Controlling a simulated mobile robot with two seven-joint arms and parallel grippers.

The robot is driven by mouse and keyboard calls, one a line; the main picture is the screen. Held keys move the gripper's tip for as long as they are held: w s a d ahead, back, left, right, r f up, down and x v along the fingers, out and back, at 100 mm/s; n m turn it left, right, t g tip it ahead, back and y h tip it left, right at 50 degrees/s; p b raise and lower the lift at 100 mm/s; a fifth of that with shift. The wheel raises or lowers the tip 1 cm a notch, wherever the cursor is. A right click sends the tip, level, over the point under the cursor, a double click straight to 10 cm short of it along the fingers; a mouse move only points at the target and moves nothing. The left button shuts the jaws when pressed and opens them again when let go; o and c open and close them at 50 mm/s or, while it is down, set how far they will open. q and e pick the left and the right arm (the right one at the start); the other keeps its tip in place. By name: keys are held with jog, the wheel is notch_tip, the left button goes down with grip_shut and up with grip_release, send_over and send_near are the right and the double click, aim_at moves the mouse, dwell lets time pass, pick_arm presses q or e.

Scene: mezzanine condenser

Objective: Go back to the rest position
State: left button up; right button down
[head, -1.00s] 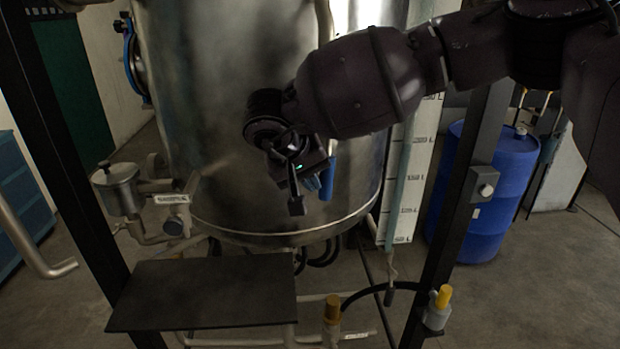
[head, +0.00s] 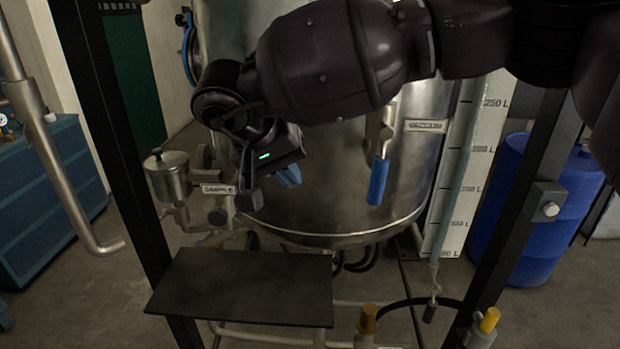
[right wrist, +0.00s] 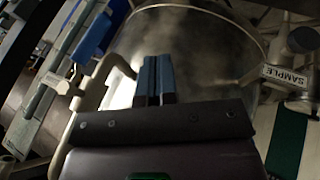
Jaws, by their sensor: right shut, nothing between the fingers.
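My right gripper (head: 288,177) hangs in front of the steel tank (head: 330,185), with my dark arm reaching in from the upper right. Its blue fingers are together and empty; they also show in the right wrist view (right wrist: 153,80), pointing toward the tank. A blue-handled valve (head: 378,180) on the tank front is to the right of the gripper, apart from it in the head view. My left gripper is out of view.
A sample pot (head: 168,178) with pipework stands left of the tank. A dark shelf plate (head: 245,287) lies below. Black frame posts (head: 520,210) stand on both sides. A blue drum (head: 535,210) is at right, a level scale (head: 465,165) beside the tank. Yellow-capped valves (head: 488,321) are low in front.

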jog(key=shift+s+a+r, duration=0.2)
jog(key=shift+s+a, duration=0.05)
jog(key=shift+w, duration=0.1)
